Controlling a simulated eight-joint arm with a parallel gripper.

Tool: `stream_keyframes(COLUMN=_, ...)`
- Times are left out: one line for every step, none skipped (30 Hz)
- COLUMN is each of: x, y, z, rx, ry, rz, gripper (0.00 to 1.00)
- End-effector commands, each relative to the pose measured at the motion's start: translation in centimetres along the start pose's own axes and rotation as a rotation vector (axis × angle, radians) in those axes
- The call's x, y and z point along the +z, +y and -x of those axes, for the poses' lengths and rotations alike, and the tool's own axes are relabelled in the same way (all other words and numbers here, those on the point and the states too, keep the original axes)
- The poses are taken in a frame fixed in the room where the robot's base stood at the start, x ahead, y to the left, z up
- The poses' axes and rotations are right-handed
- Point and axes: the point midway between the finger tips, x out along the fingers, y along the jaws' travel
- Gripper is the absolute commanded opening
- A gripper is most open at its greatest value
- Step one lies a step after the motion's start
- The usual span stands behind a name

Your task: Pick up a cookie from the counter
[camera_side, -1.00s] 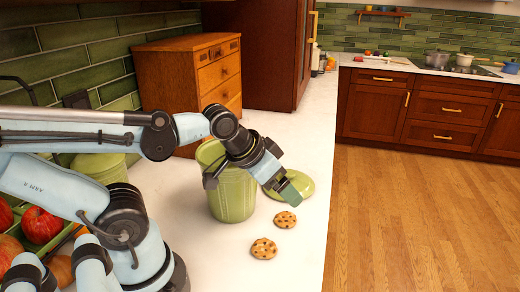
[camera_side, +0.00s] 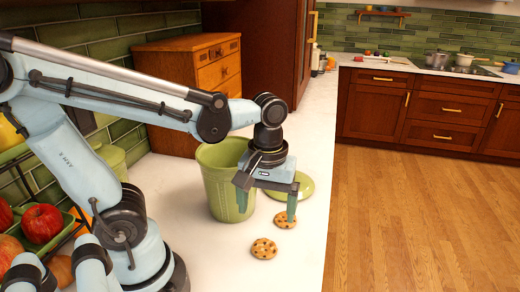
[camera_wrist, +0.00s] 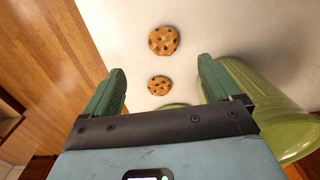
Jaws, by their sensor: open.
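Two round chocolate-chip cookies lie on the white counter (camera_side: 215,270). The nearer cookie (camera_side: 264,249) is at the front in the side view and is the upper cookie (camera_wrist: 164,40) in the wrist view. The farther cookie (camera_side: 285,221) is the lower cookie (camera_wrist: 159,85) in the wrist view, between the lines of my fingers. My gripper (camera_side: 267,209) points down with its green fingers apart and empty. In the side view one fingertip overlaps the farther cookie; I cannot tell whether it touches. The wrist view also shows my open gripper (camera_wrist: 160,75).
A green ribbed canister (camera_side: 222,195) stands open close to my gripper. Its green lid (camera_side: 302,184) seems to lie on the counter behind. A wooden drawer chest (camera_side: 175,90) stands farther back. Red apples (camera_side: 42,222) sit in a rack at left. The counter's right edge drops to a wooden floor.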

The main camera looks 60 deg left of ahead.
Motion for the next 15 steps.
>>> stream_keyframes(x=0.0, y=0.0, z=-0.5, rx=0.0, ry=0.0, rz=0.0, gripper=0.91)
stream_keyframes(x=0.0, y=0.0, z=-0.9, rx=0.001, ry=0.0, rz=-0.001, gripper=0.91)
stream_keyframes(x=0.0, y=0.0, z=-1.4, rx=0.001, ry=0.001, rz=-0.001, gripper=0.91)
stream_keyframes(x=0.0, y=0.0, z=-1.7, rx=0.001, ry=0.001, rz=-0.001, gripper=0.91)
stream_keyframes(x=0.0, y=0.0, z=-2.1, rx=0.001, ry=0.001, rz=-0.001, gripper=0.91)
stream_keyframes(x=0.0, y=0.0, z=-2.5, rx=0.002, ry=0.001, rz=-0.002, gripper=0.91)
stream_keyframes(x=0.0, y=0.0, z=-2.9, rx=0.002, ry=0.001, rz=-0.002, gripper=0.91)
stream_keyframes(x=0.0, y=0.0, z=-3.2, rx=0.002, ry=0.002, rz=-0.002, gripper=0.91)
stream_keyframes(x=0.0, y=0.0, z=-3.7, rx=0.002, ry=0.002, rz=-0.002, gripper=0.91)
stream_keyframes(x=0.0, y=0.0, z=-4.0, rx=0.002, ry=0.002, rz=-0.002, gripper=0.91)
stream_keyframes(x=0.0, y=0.0, z=-4.3, rx=0.002, ry=0.002, rz=-0.002, gripper=0.91)
stream_keyframes(x=0.0, y=0.0, z=-4.7, rx=0.002, ry=0.002, rz=-0.002, gripper=0.91)
stream_keyframes(x=-0.1, y=0.0, z=-5.0, rx=0.003, ry=0.002, rz=-0.002, gripper=0.91)
stream_keyframes(x=-0.1, y=0.0, z=-5.2, rx=0.003, ry=0.002, rz=-0.002, gripper=0.91)
stream_keyframes(x=-0.1, y=0.0, z=-5.5, rx=0.003, ry=0.002, rz=-0.002, gripper=0.91)
